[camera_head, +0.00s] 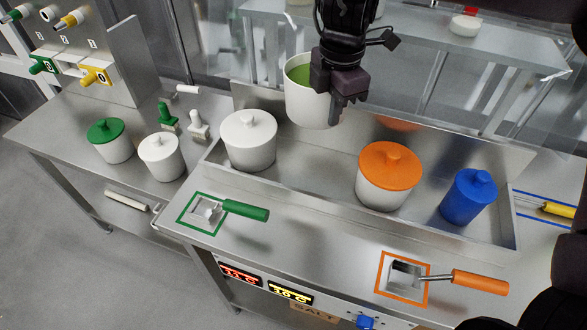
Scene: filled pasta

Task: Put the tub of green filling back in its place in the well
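The white tub of green filling (307,106) is uncovered, and green shows inside its rim. My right gripper (338,108) comes down from the top and is at the tub's right rim, with a finger in front of the wall. It appears shut on that wall and holds the tub raised above the well. The well (310,165) is a long steel trough, with bare floor between the white lidded tub (249,142) at its left and the orange-lidded tub (387,177) at its right. My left gripper is not in view.
A blue lidded tub (468,197) stands at the well's right end. A green-handled scoop (243,210) and an orange-handled scoop (476,281) lie at the front. A green-lidded tub (106,138) and a white tub (160,157) stand on the left table.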

